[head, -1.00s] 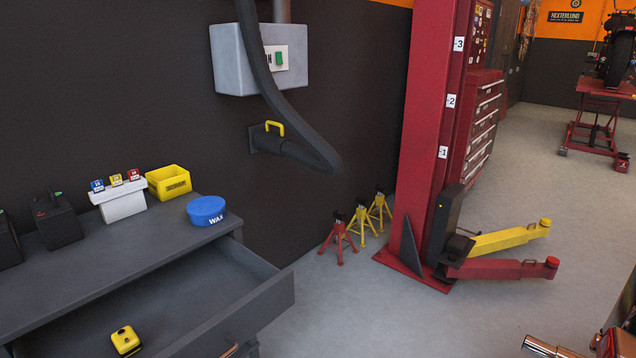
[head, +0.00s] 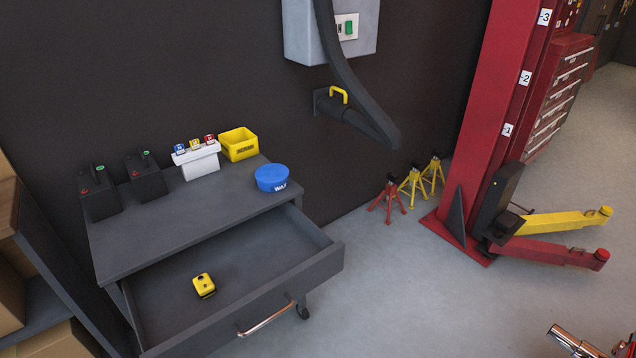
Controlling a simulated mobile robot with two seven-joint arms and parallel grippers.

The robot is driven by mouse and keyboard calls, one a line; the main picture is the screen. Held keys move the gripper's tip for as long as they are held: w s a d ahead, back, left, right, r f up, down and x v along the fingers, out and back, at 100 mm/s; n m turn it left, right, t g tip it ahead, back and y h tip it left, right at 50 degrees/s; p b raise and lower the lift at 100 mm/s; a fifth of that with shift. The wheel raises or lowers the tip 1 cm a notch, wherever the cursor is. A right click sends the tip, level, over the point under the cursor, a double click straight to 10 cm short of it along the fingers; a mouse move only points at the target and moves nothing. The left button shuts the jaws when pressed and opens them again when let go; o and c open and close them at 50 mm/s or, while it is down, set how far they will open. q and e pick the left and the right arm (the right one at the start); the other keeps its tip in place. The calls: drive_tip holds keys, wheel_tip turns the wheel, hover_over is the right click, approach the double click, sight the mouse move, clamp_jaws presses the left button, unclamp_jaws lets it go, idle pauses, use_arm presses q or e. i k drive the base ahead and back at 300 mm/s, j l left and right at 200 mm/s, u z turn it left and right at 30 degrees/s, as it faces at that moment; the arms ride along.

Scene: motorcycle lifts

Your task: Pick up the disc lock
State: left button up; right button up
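A small yellow and black block, which looks like the disc lock (head: 203,285), lies in the open drawer (head: 245,285) of a dark grey cabinet. It rests on the drawer floor, left of the middle, with clear space around it.
On the cabinet top (head: 215,205) stand two black batteries (head: 97,192), a white holder (head: 197,160), a yellow bin (head: 238,144) and a blue wax tin (head: 271,178). Shelving with boxes (head: 50,345) is at left. A red lift post (head: 490,120) and open floor are at right.

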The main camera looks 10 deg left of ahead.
sight(205, 288)
drive_tip(key=u, duration=1.2)
